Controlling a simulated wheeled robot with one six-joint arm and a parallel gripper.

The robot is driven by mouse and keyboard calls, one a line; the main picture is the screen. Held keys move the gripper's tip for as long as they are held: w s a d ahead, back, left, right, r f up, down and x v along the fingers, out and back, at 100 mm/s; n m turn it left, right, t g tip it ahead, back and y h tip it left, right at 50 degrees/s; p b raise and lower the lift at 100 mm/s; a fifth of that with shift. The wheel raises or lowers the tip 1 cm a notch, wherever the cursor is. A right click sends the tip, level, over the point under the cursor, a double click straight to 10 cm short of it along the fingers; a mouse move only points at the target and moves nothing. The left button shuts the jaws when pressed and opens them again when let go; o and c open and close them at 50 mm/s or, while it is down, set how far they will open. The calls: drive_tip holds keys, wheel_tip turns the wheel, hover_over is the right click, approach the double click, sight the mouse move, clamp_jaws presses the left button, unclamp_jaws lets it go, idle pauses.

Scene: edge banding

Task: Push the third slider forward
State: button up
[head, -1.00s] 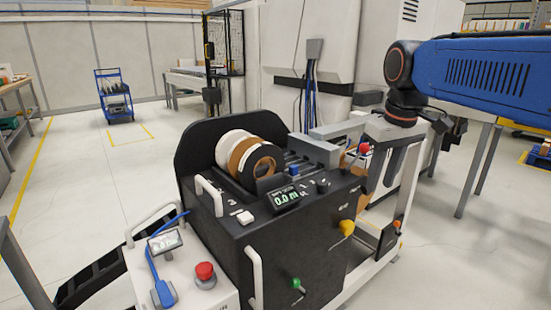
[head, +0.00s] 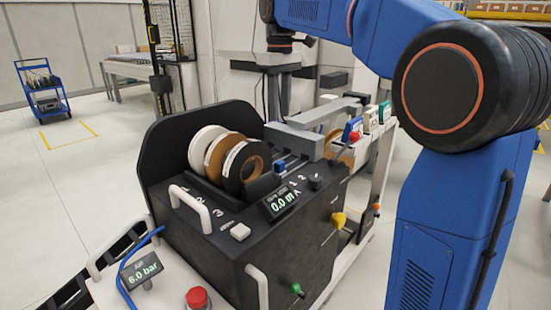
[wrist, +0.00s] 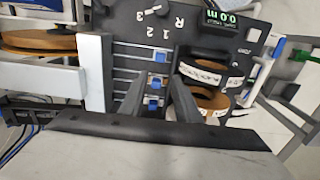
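The black edge-banding machine (head: 300,225) stands in the middle of the head view. In the wrist view, three small blue sliders sit in parallel slots: an upper one (wrist: 158,55), a middle one (wrist: 155,83) and a lower one (wrist: 152,103). One blue knob (head: 279,166) shows in the head view beside the rolls. My gripper (wrist: 157,80) points down over the machine, its two dark fingers apart with nothing between them in contact. The sliders appear between or just beyond the fingers; I cannot tell the height gap.
White, brown and black-edged tape rolls (head: 242,165) stand beside the slots. Grey bars (head: 300,138) flank the other side. A dial (head: 316,182), a display (head: 279,203) and a white handle (head: 190,208) rise from the front panel. A red button (head: 198,298) is at lower left.

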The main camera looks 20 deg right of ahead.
sight(280, 162)
wheel_tip(280, 162, down, 16)
drive_tip(key=shift+f, duration=0.1)
idle(0.5)
clamp_jaws()
